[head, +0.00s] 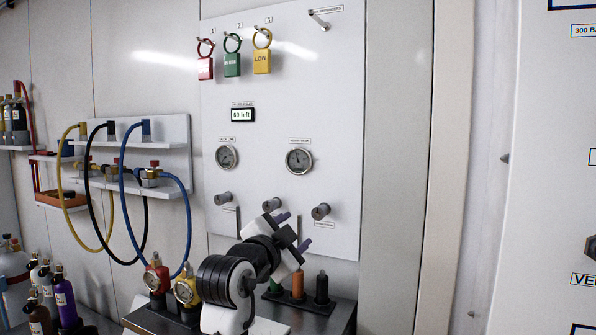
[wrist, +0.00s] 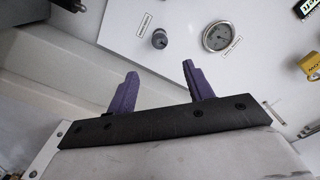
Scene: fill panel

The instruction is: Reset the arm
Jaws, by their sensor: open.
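My gripper (head: 294,233) is in the lower middle of the head view, in front of the bottom part of the white fill panel (head: 345,120). Its two purple fingers stand apart with nothing between them. In the wrist view my gripper (wrist: 160,85) also shows open and empty, with panel surface beyond the fingers. My arm is bent up from below and hides part of the panel's lower edge and of the bench behind it.
The panel carries two gauges (head: 299,159), several grey knobs (head: 321,211), a small display (head: 243,115) and red, green and yellow tags (head: 262,60) on hooks. Coloured hoses (head: 187,225) hang at left. Bottles (head: 64,298) stand lower left. Black and orange cylinders (head: 321,288) stand near my arm.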

